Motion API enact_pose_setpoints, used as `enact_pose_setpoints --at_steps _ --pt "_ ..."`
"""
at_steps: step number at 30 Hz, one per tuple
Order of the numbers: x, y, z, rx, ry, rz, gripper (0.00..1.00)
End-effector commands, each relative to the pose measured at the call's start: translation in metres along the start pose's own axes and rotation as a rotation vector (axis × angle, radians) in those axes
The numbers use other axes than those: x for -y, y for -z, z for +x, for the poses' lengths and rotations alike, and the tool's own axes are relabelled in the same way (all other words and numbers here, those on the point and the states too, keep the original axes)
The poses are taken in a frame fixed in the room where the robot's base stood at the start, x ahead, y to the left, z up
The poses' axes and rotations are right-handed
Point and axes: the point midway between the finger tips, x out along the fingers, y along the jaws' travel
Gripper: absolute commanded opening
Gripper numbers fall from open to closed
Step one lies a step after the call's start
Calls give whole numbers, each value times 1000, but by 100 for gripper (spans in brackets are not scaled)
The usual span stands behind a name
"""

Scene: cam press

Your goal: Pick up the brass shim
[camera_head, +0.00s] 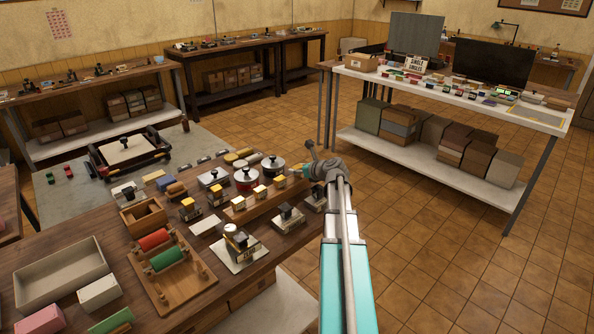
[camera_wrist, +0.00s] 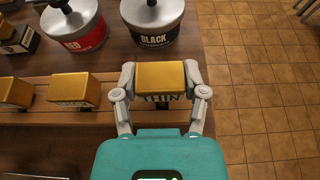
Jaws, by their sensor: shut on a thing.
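A brass shim block (camera_wrist: 160,76) marked "THIN" sits between the two fingers of my gripper (camera_wrist: 160,86) in the wrist view. The fingers are closed on its left and right sides. It is over the right end of a wooden rack (camera_wrist: 118,88), and I cannot tell whether it is clear of it. Two more brass blocks stand to its left, the nearer one (camera_wrist: 74,88) apart from my gripper. In the head view my gripper (camera_head: 301,173) is at the rack's far right end, and the held shim is hard to make out there.
A "BLACK" tin (camera_wrist: 152,24) stands just behind the held shim, with a "RED" tin (camera_wrist: 74,30) to its left. Several stamps, a red and green roller tray (camera_head: 190,292) and other boxes crowd the bench. Open tiled floor (camera_head: 440,235) lies to the right.

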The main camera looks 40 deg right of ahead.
Motion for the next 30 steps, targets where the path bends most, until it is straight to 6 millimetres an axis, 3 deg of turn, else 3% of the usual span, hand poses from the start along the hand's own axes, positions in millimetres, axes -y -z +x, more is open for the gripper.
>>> enact_pose_setpoints --at_steps 8,10,11,23,30 --pt "-1 -26 -14 0 1 1 6" --pt "-4 -30 -24 0 1 1 7" --pt "-5 -33 -28 0 1 1 0" --pt "-19 -62 -81 0 2 1 0" --pt "-37 -62 -131 1 2 2 0"
